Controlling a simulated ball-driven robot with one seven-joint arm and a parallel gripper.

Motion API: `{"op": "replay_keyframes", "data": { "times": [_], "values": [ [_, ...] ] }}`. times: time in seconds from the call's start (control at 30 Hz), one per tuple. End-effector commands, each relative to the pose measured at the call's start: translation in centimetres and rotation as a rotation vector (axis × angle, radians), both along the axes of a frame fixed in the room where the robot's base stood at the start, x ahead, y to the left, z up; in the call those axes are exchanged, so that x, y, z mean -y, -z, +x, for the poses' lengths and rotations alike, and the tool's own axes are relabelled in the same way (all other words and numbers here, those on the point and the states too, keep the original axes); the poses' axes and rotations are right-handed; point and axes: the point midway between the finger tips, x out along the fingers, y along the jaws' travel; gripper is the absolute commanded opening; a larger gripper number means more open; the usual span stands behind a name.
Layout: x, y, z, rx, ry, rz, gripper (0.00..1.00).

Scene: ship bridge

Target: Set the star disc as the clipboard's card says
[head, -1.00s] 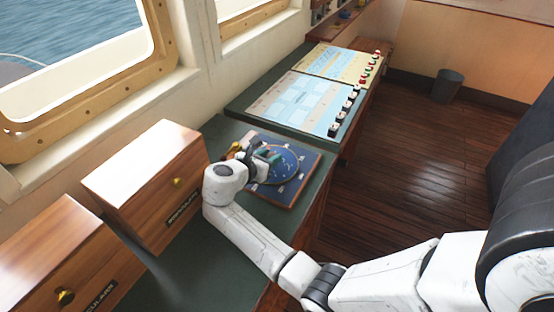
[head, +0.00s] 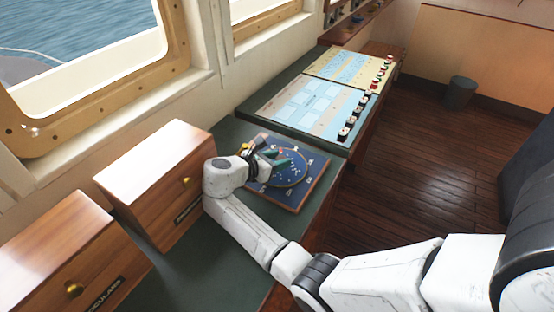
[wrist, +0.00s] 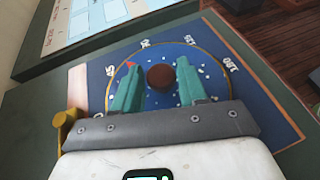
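The star disc (head: 296,176) is a round dark-blue dial with white dots and a gold ring. It lies on a square blue board (head: 313,190) with a wooden edge, on the green counter. In the wrist view the disc (wrist: 204,84) has a brown round knob (wrist: 160,77) at its middle and a small red mark (wrist: 131,66) near its upper left rim. White figures surround it, partly covered. My gripper (wrist: 158,70) is open, its two teal fingers either side of the knob with gaps showing. In the head view my gripper (head: 284,158) is over the disc. No clipboard shows.
Two wooden drawer boxes (head: 152,172) with brass knobs stand left of the board. A raised chart panel (head: 310,105) with a row of dark knobs lies beyond. A brass-coloured piece (wrist: 66,122) sits at the board's left side. Open wooden floor (head: 420,160) lies to the right.

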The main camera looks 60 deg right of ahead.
Motion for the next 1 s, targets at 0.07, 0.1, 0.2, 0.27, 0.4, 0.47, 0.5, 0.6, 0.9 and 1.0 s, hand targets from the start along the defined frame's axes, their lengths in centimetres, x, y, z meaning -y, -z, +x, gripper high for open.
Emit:
{"op": "replay_keyframes", "data": {
  "times": [0.07,0.1,0.2,0.27,0.4,0.47,0.5,0.6,0.9,1.0],
  "values": [
    [0.0,0.0,0.0,0.000,0.000,0.000,0.50],
    [0.0,0.0,0.0,-0.001,0.000,0.000,0.54],
    [0.0,0.0,0.0,-0.001,0.000,-0.001,0.58],
    [0.0,0.0,0.0,-0.001,0.000,-0.001,0.58],
    [0.0,-0.1,0.0,0.000,0.000,-0.001,0.58],
    [0.0,-0.4,0.0,0.000,0.000,-0.001,0.58],
    [0.0,-0.7,0.0,0.001,0.000,-0.001,0.58],
    [0.0,-2.0,0.0,0.002,0.001,-0.002,0.58],
    [-1.2,-6.4,-2.6,0.004,0.001,-0.001,0.58],
    [-1.7,-7.9,-3.7,0.003,0.000,-0.002,0.58]
  ]
}}
